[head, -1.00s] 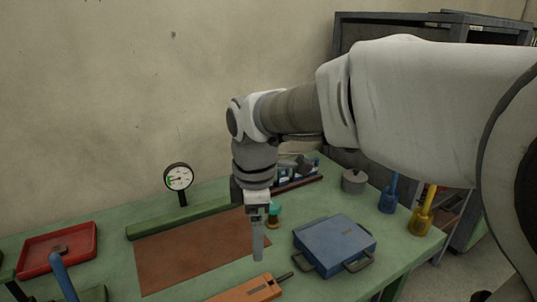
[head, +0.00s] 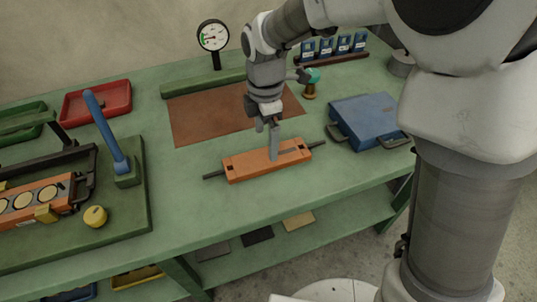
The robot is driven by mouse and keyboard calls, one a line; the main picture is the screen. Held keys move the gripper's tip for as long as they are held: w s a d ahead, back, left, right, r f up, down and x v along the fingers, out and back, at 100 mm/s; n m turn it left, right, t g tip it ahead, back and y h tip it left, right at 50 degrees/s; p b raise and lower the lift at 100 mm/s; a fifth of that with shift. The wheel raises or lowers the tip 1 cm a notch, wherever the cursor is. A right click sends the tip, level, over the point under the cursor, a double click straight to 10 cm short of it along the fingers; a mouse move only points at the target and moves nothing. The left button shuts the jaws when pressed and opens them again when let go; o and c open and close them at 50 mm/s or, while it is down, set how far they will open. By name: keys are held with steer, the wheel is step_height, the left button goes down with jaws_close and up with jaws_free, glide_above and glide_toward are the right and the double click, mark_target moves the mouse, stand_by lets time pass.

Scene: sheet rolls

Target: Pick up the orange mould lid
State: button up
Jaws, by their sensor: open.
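The orange mould lid (head: 246,164) lies flat on the green bench in the head view, with a dark rod handle sticking out at each end. My gripper (head: 273,143) is open and points down over the right half of the lid. Its fingers overlap the lid in the picture; I cannot tell whether they touch it. An orange mould base (head: 38,203) with several round cream inserts sits in a dark frame at the far left.
A blue case (head: 365,118) lies right of the lid. A brown mat (head: 205,122) lies behind it, with a dial gauge (head: 213,37) further back. A blue lever (head: 105,125) stands at left near a red tray (head: 97,103). Bench between lever and lid is clear.

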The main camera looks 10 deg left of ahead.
mark_target(267, 157)
step_height(267, 157, down, 6)
steer(key=shift+s+d+r+b, duration=0.1)
steer(key=shift+s+b, duration=0.05)
steer(key=shift+b, duration=0.85)
steer(key=shift+r, duration=0.15)
jaws_close()
